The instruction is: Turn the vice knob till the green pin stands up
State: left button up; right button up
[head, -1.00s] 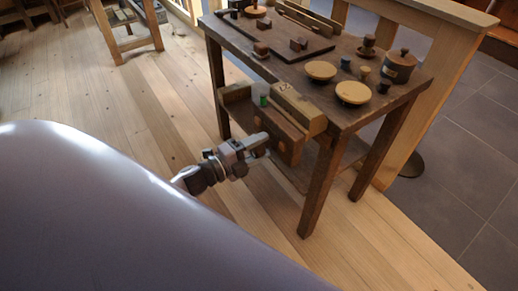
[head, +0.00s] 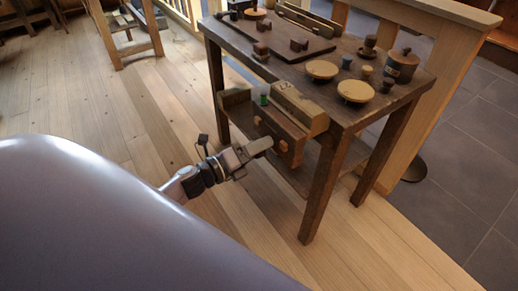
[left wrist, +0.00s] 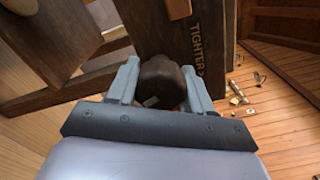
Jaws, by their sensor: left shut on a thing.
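The wooden vice (head: 293,108) is on the left edge of the workbench, its front jaw (head: 280,133) facing my left arm. A small green pin (head: 264,99) shows between the vice's blocks; its tilt is too small to tell. My left gripper (head: 256,150) is at the front jaw. In the left wrist view the dark round knob (left wrist: 161,82) sits between the two grey fingers of the gripper (left wrist: 160,76), which is shut on it. The jaw beside it bears the word "TIGHTER" (left wrist: 196,45) with an arrow. My right gripper is not in view.
The workbench (head: 372,115) carries pale round dishes (head: 356,91), a lidded pot (head: 401,66), small cups and a dark board (head: 280,37) with blocks. A bench leg (head: 323,190) stands right of the gripper. The plank floor (head: 110,110) at the left is clear.

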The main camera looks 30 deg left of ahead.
pick_arm(q)
jog(key=shift+s+d+f, duration=0.25)
jog(key=shift+f, duration=0.05)
jog(key=o, duration=1)
jog(key=shift+a+r, duration=0.15)
jog(key=shift+v, duration=3.55)
